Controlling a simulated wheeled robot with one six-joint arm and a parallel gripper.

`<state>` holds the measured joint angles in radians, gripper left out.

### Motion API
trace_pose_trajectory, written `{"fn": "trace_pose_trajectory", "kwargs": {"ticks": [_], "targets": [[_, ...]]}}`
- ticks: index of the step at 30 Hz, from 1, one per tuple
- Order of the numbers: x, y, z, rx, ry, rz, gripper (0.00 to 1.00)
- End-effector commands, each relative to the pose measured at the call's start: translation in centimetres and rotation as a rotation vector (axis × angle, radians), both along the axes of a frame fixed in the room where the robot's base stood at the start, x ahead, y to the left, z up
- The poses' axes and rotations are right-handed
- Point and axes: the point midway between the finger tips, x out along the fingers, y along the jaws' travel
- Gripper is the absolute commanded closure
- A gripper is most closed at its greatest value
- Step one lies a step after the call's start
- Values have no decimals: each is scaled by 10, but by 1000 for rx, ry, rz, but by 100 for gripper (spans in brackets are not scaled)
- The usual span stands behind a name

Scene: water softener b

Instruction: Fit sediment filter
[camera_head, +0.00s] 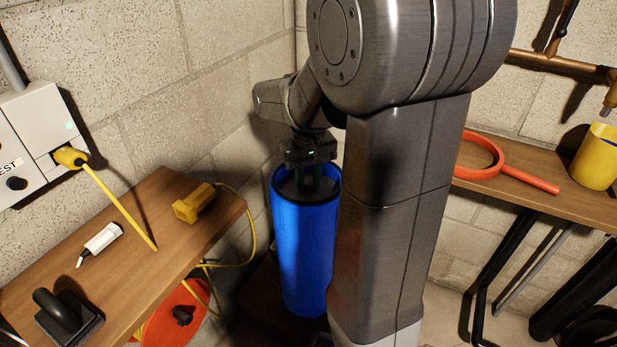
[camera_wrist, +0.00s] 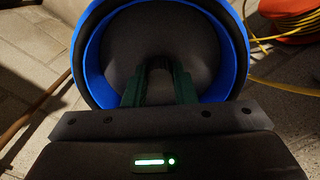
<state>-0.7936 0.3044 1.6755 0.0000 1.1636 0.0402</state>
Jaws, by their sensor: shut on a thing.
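A tall blue cylinder (camera_head: 306,250) stands upright in the corner, partly hidden by my arm. Its top shows a blue rim around a dark recessed centre, and the wrist view shows the same blue rim (camera_wrist: 84,52) close up. My gripper (camera_head: 308,182) points down at this top. In the wrist view, my gripper's dark green fingers (camera_wrist: 158,86) reach inside the rim and are shut on a dark part (camera_wrist: 158,66) at its centre. The fingers hide most of that part, and I cannot tell whether it is separate from the cylinder. I cannot identify the sediment filter for certain.
A left wooden shelf (camera_head: 130,243) holds a yellow plug (camera_head: 194,204), a white tube (camera_head: 100,242) and a black brush (camera_head: 68,318). A yellow cord hangs beside the cylinder. A right shelf holds a red ring wrench (camera_head: 503,172) and a yellow cup (camera_head: 597,158).

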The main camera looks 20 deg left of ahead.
Motion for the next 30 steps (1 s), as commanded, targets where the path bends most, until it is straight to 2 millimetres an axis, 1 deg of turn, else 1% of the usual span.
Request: {"fn": "trace_pose_trajectory", "kwargs": {"ticks": [10,11,12,14,23,26,29,30], "targets": [[0,0,0,1,-1,0,99],[0,0,0,1,-1,0,70],[0,0,0,1,-1,0,62],[0,0,0,1,-1,0,50],[0,0,0,-1,1,0,50],[0,0,8,1,-1,0,50],[0,0,24,1,-1,0,50],[0,1,33,3,-3,0,50]]}}
